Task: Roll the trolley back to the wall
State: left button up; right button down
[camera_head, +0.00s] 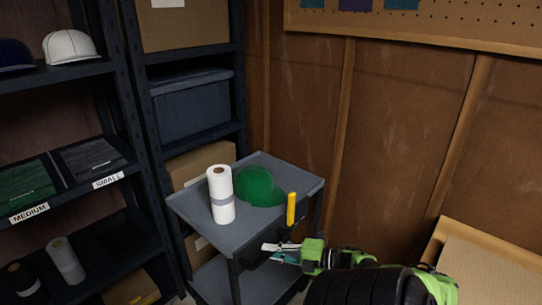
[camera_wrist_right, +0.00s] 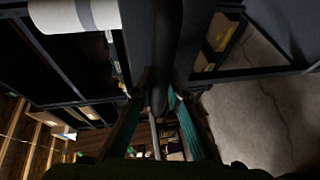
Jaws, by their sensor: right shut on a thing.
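The grey trolley (camera_head: 262,228) stands in the corner, between the dark shelving and the brown panelled wall. A white roll with a grey band (camera_head: 222,195), a green cap (camera_head: 258,187) and an upright yellow object (camera_head: 291,209) are on its top tray. My right gripper (camera_head: 281,252) is at the trolley's near right edge, shut on a dark part of it, probably the handle. In the right wrist view its teal fingers (camera_wrist_right: 160,98) lie either side of a dark bar (camera_wrist_right: 160,55). The exact grip is hard to see. My left gripper is out of view.
Dark shelving (camera_head: 118,95) with caps, folded goods, rolls and boxes stands at the left, close beside the trolley. The panelled wall (camera_head: 390,130) runs behind and right. A cardboard-coloured panel (camera_head: 485,265) is at the lower right. Bare concrete floor (camera_wrist_right: 250,115) shows in the right wrist view.

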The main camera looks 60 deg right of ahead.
jog(key=shift+d, duration=0.3)
jog(key=c, duration=2)
grip_release()
jog(key=shift+s, duration=0.1)
jog(key=shift+o, duration=0.2)
jog(key=shift+d, duration=0.1)
